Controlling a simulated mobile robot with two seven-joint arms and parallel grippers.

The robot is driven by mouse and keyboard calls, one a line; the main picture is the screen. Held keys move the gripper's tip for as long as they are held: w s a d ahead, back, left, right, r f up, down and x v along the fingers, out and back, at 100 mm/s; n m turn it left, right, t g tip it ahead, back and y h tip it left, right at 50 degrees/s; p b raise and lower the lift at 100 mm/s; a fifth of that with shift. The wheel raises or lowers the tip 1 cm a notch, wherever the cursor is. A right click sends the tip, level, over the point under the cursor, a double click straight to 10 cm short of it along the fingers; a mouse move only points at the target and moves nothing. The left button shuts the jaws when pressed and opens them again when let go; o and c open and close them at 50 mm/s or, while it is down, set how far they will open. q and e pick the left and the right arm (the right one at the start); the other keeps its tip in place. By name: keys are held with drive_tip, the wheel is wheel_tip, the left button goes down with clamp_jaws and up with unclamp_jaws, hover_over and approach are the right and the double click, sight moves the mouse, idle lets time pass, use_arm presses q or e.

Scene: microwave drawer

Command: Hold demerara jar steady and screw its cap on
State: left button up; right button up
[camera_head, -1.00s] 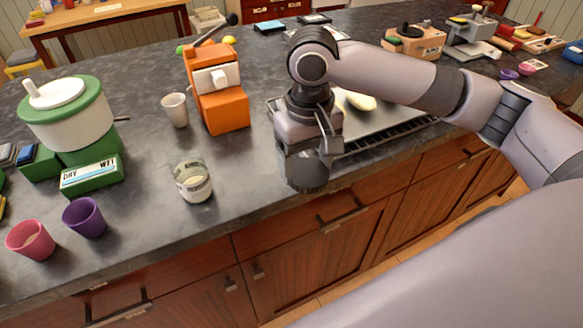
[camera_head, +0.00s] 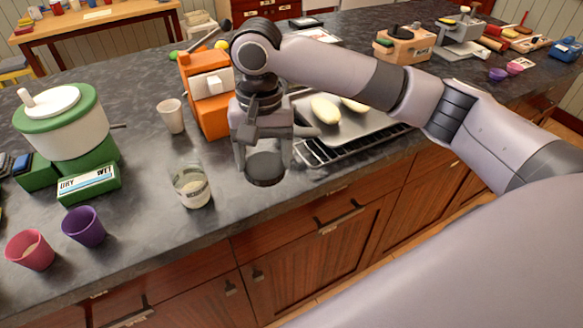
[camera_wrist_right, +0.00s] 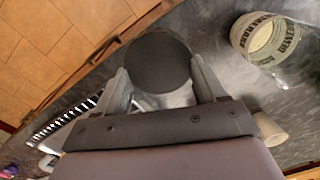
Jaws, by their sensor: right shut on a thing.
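The demerara jar (camera_head: 191,186) is clear glass with a label and pale contents, and stands upright near the counter's front edge. It also shows in the right wrist view (camera_wrist_right: 266,40), with its label lettering visible and its top uncapped. My right gripper (camera_head: 264,166) is shut on a dark round cap (camera_head: 265,169), held to the right of the jar and apart from it. In the right wrist view the cap (camera_wrist_right: 158,62) sits between the two fingertips. My left gripper is not in view.
An orange machine (camera_head: 205,95) and a white cup (camera_head: 171,116) stand behind the jar. A green and white appliance (camera_head: 62,125) and purple (camera_head: 84,226) and pink (camera_head: 30,250) cups are to the left. A tray with pale food (camera_head: 350,125) lies behind my right arm.

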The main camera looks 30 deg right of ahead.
drive_tip(key=w+a+r+m, duration=0.5)
drive_tip(key=a+r+m, duration=0.6)
drive_tip(key=a, duration=0.1)
drive_tip(key=shift+w+m, duration=0.2)
drive_tip(key=shift+m, duration=0.2)
drive_tip(key=shift+f, duration=0.1)
drive_tip(key=shift+f, duration=2)
